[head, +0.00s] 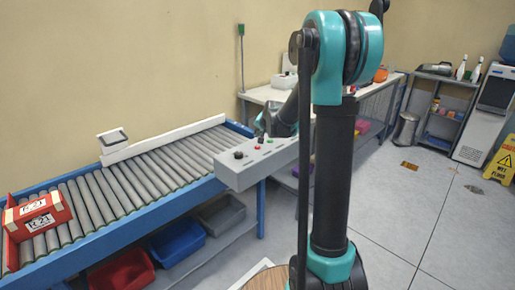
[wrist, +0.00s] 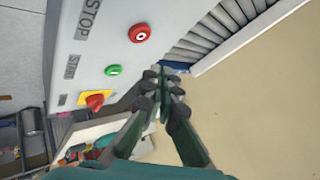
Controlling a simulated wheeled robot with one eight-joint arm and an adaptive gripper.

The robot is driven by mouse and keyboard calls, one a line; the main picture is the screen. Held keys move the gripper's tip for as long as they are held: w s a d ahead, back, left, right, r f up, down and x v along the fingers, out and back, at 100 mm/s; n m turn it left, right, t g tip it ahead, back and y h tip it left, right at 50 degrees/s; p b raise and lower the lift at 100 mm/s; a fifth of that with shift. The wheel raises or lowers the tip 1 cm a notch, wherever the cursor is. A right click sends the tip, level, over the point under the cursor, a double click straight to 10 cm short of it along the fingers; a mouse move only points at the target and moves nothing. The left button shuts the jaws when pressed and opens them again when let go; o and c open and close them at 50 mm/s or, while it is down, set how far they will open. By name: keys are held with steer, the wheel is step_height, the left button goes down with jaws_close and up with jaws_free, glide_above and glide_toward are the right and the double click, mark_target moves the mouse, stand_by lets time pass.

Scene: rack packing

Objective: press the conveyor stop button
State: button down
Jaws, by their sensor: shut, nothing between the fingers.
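The red stop button (wrist: 139,33), round with a white ring mark, sits on a pale grey control box (wrist: 85,42) beside the word STOP in the wrist view. The box also shows in the head view (head: 232,176), beside the conveyor. A green button (wrist: 114,71) sits beside START, and a red knob on a yellow plate (wrist: 96,102) is farther along. My gripper (wrist: 164,78) is shut and empty, its fingertips to the lower right of the stop button in the picture. No contact with the button shows. In the head view the gripper is partly hidden behind my arm.
The roller conveyor (head: 112,184) with blue side rails runs along the wall. A red box (head: 38,218) lies at its left end, and a small grey-topped device (head: 113,138) stands at its wall side. Blue (head: 176,240) and grey (head: 222,213) bins are below.

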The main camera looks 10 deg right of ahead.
mark_target(258, 147)
steer(key=shift+f, duration=1.55)
steer(key=shift+f, duration=0.15)
steer(key=shift+f, duration=0.25)
steer(key=shift+f, duration=0.4)
stand_by(0.8)
steer(key=shift+r, duration=0.8)
steer(key=shift+r, duration=2.55)
